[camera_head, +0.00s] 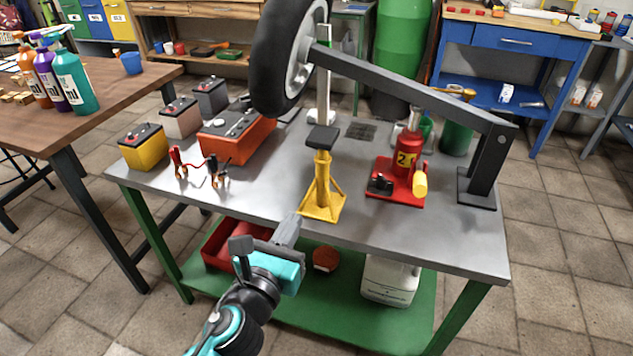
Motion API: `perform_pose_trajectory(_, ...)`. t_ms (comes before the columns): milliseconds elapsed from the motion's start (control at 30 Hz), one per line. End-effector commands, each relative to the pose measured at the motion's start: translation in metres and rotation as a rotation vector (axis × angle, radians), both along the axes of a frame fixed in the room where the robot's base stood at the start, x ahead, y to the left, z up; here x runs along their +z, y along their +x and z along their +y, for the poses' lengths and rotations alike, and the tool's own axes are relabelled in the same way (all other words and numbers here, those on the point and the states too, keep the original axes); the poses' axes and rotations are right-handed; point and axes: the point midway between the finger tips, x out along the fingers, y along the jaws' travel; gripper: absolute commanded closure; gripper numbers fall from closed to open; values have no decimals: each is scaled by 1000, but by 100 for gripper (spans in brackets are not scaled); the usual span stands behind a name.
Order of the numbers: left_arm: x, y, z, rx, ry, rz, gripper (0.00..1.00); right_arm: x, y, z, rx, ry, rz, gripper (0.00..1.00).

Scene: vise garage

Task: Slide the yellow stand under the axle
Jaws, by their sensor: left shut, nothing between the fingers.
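The yellow stand (322,187) stands upright on the grey metal table, near its front edge, with a black pad on top. The axle (410,88) is a dark grey beam that slopes from the wheel (283,55) at the upper left down to a black post (481,180) at the right. The stand is in front of the axle, not beneath it in this view. My left gripper (292,222) is shut and empty at the table's front edge, just left of and in front of the stand's base. Whether it touches the stand cannot be told. My right gripper is out of view.
A red bottle jack (403,160) stands right of the stand. An orange charger (238,133), several batteries and red and black clamps (216,170) are on the left. A light upright post (324,85) stands behind the stand. The tabletop (270,190) is bare left of the stand.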

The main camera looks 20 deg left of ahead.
Motion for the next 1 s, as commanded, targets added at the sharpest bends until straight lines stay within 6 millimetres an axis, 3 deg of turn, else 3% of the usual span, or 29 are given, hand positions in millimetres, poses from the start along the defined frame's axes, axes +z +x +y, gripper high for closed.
perform_pose_trajectory(500, 0, 95, -3, 1, -3, -1, 100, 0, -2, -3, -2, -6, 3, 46)
perform_pose_trajectory(700, 0, 115, -4, 1, -3, 1, 100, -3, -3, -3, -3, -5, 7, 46)
perform_pose_trajectory(1000, 0, 120, -4, 1, -4, 1, 100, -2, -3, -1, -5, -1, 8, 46)
